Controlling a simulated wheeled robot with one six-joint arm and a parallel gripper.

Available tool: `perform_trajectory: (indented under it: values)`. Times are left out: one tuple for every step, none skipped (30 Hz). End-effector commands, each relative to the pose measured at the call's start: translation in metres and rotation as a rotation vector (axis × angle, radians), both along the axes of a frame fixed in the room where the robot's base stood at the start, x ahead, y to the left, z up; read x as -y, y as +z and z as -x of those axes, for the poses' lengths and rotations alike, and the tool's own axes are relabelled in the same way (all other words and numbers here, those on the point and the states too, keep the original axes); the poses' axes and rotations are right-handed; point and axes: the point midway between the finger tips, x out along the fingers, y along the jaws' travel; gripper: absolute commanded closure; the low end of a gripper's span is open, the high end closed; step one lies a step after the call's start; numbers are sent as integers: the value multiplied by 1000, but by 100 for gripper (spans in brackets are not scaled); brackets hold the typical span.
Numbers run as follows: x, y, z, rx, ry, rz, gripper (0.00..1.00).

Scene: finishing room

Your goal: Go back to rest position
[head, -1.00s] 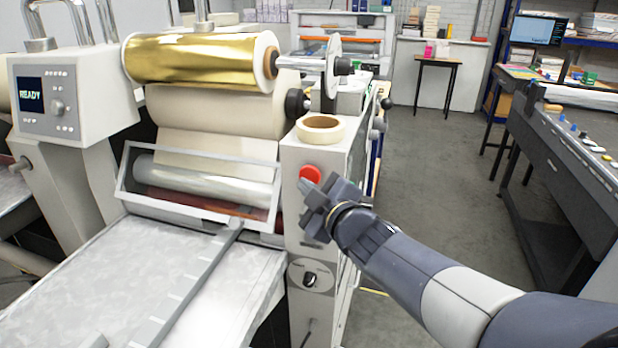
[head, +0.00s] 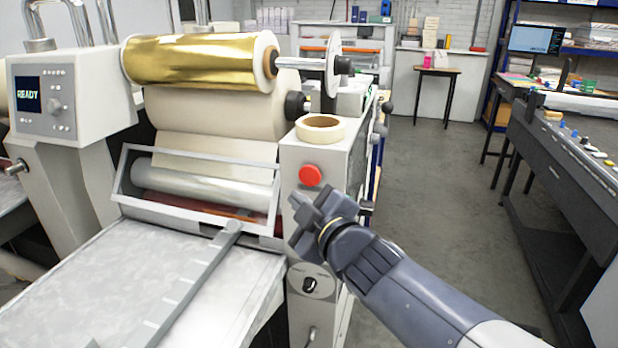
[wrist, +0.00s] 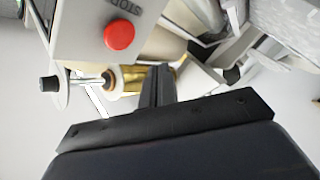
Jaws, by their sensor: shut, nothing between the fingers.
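My gripper (head: 300,212) is shut and empty in the head view. It is in front of the laminating machine's right side panel, just below the red stop button (head: 310,175). In the wrist view my gripper's dark fingers (wrist: 157,85) are together. The red button (wrist: 119,35) shows there ahead of them, with "STOP" lettering beside it. In the head view a visible gap lies between fingertips and button; whether they touch the panel I cannot tell.
The machine carries a gold foil roll (head: 195,62), with a tape roll (head: 320,128) on top of the side panel. Its display (head: 27,94) reads READY. A grey bed (head: 70,290) lies front left. Open floor (head: 430,170) is to the right, before a dark workbench (head: 560,160).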

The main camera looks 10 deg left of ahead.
Motion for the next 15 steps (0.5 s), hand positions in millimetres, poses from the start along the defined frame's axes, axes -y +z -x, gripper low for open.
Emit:
perform_trajectory:
  values:
    - [0,0,0,0,0,0,100]
    - [0,0,0,0,0,0,100]
    - [0,0,0,0,0,0,100]
    - [0,0,0,0,0,0,100]
    - [0,0,0,0,0,0,100]
    - [0,0,0,0,0,0,100]
    - [0,0,0,0,0,0,100]
    - [0,0,-1,0,0,0,100]
    - [0,0,-1,0,-1,0,100]
    - [0,1,-2,0,-1,0,100]
    - [0,1,-4,-1,-2,1,100]
    - [1,1,-6,-2,-2,1,100]
    - [1,2,-9,-2,-3,1,100]
    - [1,2,-11,-2,-3,1,100]
    - [1,3,-15,-2,-4,1,100]
